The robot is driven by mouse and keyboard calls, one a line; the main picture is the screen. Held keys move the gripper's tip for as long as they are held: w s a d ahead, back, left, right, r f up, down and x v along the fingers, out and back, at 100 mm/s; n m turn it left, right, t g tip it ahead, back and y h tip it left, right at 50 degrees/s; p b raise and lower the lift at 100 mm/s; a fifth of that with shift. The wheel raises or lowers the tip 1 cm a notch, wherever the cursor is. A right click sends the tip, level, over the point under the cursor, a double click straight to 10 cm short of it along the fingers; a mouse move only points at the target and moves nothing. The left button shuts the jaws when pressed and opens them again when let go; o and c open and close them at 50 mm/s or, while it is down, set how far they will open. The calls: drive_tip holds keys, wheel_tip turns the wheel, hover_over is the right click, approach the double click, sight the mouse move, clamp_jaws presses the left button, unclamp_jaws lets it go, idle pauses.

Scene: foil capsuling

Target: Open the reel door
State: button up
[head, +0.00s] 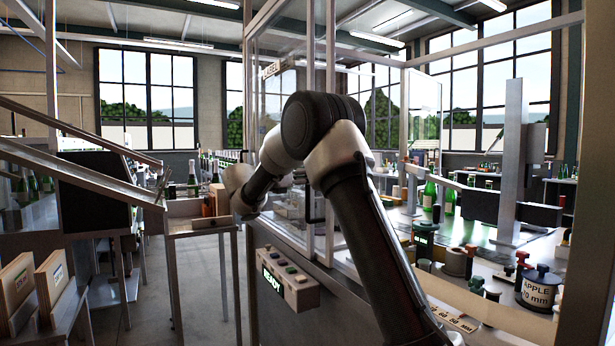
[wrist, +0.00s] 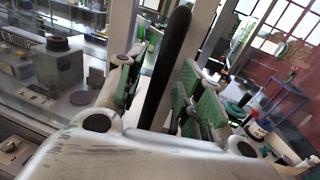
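A black bar handle (wrist: 168,68) stands tilted in the middle of the wrist view, in front of a pale metal frame post (wrist: 117,35). My gripper (wrist: 160,95) is open, with one green-padded finger on each side of the bar. Gaps show between the pads and the bar; I cannot tell whether either touches it. In the head view a glazed cabinet (head: 328,45) with a metal frame stands behind my arm, and a dark handle (head: 316,207) shows beside the arm. My gripper is hidden there by my arm. Which panel is the reel door is not clear.
A control box (head: 288,280) reading READY juts out at the cabinet's lower front. A sloping metal chute (head: 80,150) and wooden boxes (head: 48,285) stand left.

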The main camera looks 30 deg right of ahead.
drive_tip(key=v, duration=1.1)
drive_tip(key=shift+a, duration=0.1)
wheel_tip(320, 180, down, 8)
drive_tip(key=s+d+m+y, duration=0.1)
drive_tip(key=m+y, duration=0.2)
drive_tip(key=s+d+f+m+g+y, duration=0.1)
drive_tip(key=s+f+m+g+y, duration=0.1)
drive_tip(key=s+f+m+y, duration=0.3)
drive_tip(key=s+d+f+g, duration=0.2)
drive_tip(key=s+f, duration=0.1)
drive_tip(key=s, duration=0.4)
drive_tip(key=s+m+t+y, duration=0.2)
drive_tip(key=s+m+y, duration=0.2)
drive_tip(key=s, duration=1.1)
drive_tip(key=s+a+m+t+y, duration=0.1)
drive_tip(key=s+m+y, duration=0.4)
drive_tip(key=s, duration=1)
drive_tip(key=shift+a+m+t+y, duration=0.3)
drive_tip(key=shift+m+t, duration=0.4)
drive_tip(key=shift+m, duration=1.1)
